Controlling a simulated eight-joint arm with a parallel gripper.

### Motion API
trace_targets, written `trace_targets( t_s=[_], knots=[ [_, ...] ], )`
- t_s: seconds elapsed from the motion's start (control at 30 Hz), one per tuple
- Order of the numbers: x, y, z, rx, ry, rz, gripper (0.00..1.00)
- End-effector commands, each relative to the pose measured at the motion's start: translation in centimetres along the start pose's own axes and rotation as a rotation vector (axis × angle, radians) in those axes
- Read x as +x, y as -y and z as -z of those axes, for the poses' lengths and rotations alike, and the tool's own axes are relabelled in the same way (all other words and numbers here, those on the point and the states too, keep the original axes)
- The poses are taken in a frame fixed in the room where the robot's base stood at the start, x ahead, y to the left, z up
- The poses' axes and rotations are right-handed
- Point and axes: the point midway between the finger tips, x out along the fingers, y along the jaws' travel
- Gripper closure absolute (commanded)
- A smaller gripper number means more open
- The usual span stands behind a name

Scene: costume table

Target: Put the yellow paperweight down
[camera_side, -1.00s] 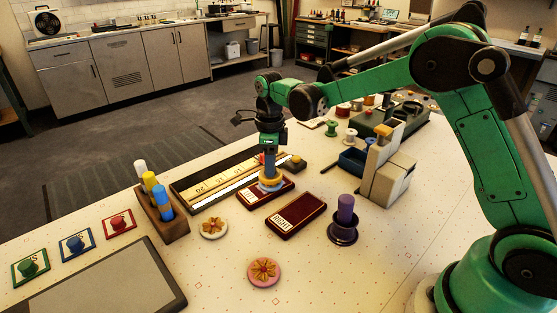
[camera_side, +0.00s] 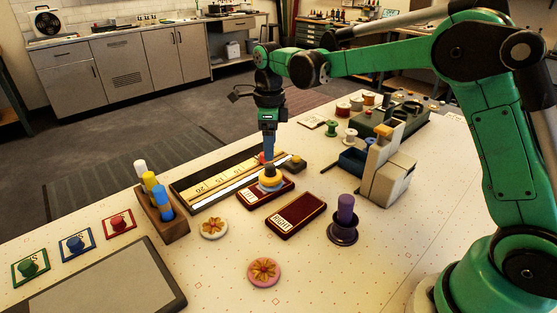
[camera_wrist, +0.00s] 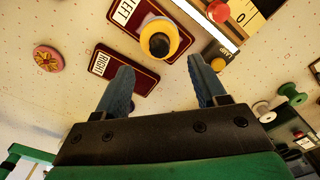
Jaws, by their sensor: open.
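The yellow paperweight (camera_side: 270,174), a round disc with a dark knob on top, sits on a pale blue round piece (camera_side: 269,186) on the dark red pad marked LEFT (camera_side: 282,190). In the wrist view the yellow paperweight (camera_wrist: 160,42) lies beyond the fingertips. My gripper (camera_side: 268,158) is raised above it, apart from it. In the wrist view my gripper (camera_wrist: 160,75) has its two blue fingers spread wide with nothing between them.
The dark red pad marked RIGHT (camera_side: 297,215) is empty. Nearby are a purple peg in a dark dish (camera_side: 344,235), a wooden marker holder (camera_side: 168,223), a ruler tray (camera_side: 190,198) and two flower discs, one pink (camera_side: 264,272) and one white (camera_side: 214,228).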

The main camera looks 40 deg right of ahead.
Motion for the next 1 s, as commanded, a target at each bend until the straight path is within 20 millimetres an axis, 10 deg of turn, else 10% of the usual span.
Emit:
trace_targets(
  t_s=[0.57, 1.0],
  knots=[
    [-7.5, -0.5, 0.4, -0.105, 0.018, 0.021, 0.35],
    [-7.4, -8.1, 7.0, -1.525, 0.002, 0.456, 0.35]
  ],
)
